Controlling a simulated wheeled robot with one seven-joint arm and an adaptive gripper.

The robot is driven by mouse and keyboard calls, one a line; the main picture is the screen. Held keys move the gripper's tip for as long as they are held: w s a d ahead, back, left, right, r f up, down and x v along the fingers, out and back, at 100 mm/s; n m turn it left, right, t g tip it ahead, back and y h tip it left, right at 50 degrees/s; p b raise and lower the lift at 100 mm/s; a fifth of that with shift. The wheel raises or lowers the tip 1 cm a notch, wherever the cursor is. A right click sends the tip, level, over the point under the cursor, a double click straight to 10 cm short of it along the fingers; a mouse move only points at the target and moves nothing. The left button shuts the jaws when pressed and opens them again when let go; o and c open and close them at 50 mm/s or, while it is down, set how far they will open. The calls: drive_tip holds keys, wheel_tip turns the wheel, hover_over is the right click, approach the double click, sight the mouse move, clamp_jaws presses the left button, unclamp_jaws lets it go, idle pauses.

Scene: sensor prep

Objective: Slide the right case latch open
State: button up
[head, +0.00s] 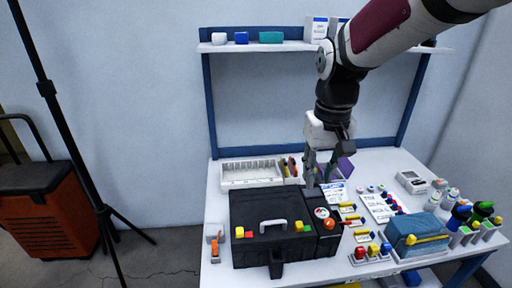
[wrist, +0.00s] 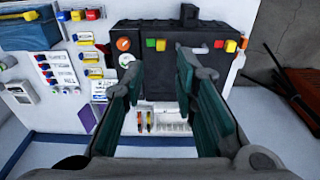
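The black case (head: 256,250) stands at the front of the white table, with a white handle (head: 273,224) on its top. In the wrist view the case (wrist: 185,30) appears turned around, with the yellow and green blocks (wrist: 155,44) near the fingers and orange and yellow ones (wrist: 230,45) further right. My gripper (head: 321,178) is open and empty, pointing down above and behind the case's right end.
A white sectioned tray (head: 250,175) with pens beside it lies behind the case. A blue bag (head: 415,235) and several bottles stand to the right. A dial panel (head: 326,221) adjoins the case's right side. A shelf (head: 260,47) rises at the back.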

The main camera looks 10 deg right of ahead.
drive_tip(key=b, duration=0.3)
hover_over(299, 224)
wheel_tip(299, 224, down, 9)
drive_tip(key=shift+g, duration=0.4)
wheel_tip(299, 224, down, 13)
drive_tip(key=b, duration=0.3)
drive_tip(key=shift+f, duration=0.2)
drive_tip(key=shift+c, duration=0.3)
clamp_jaws()
